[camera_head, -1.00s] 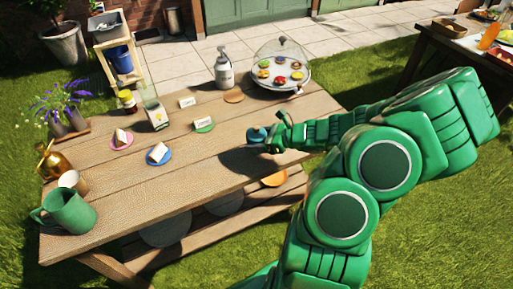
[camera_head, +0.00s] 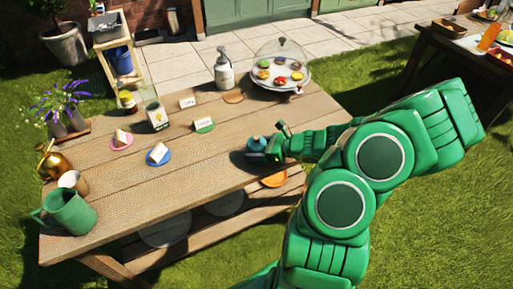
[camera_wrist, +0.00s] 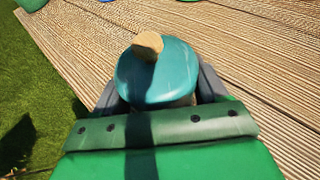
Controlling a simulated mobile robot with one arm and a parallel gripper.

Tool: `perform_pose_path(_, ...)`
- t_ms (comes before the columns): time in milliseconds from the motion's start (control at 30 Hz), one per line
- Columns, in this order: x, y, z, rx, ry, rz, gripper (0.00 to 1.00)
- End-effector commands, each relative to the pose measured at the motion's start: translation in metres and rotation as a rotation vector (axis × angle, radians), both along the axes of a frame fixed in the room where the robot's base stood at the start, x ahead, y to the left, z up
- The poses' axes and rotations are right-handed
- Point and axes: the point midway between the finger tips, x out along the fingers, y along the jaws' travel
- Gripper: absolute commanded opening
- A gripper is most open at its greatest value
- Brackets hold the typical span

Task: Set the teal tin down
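The teal tin (camera_head: 256,143) has a round teal lid with a pale wooden knob. In the wrist view the lid (camera_wrist: 165,80) fills the space between my two grey fingers and hides most of the body below. My gripper (camera_head: 268,148) is around the tin, with a finger on either side, and appears shut on it. The tin looks upright, at or just above the wooden table (camera_head: 200,180) near its front right edge. Its shadow lies close beside it. I cannot tell whether its base touches the planks.
A domed cake stand (camera_head: 281,70) and a pump bottle (camera_head: 223,70) stand behind. Planks left of the tin are bare.

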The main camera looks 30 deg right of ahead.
Motion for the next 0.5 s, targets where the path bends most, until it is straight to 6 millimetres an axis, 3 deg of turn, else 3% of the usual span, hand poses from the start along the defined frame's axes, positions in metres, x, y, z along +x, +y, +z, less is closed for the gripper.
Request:
perform_pose_path(33, 0.0, 0.0001, -0.0001, 0.0, 0.0, 0.0, 0.79)
perform_pose_path(167, 0.0, 0.0001, 0.0001, 0.0, 0.0, 0.0, 0.98)
perform_pose_path(500, 0.0, 0.0001, 0.0016, 0.0, 0.0, 0.0, 0.98)
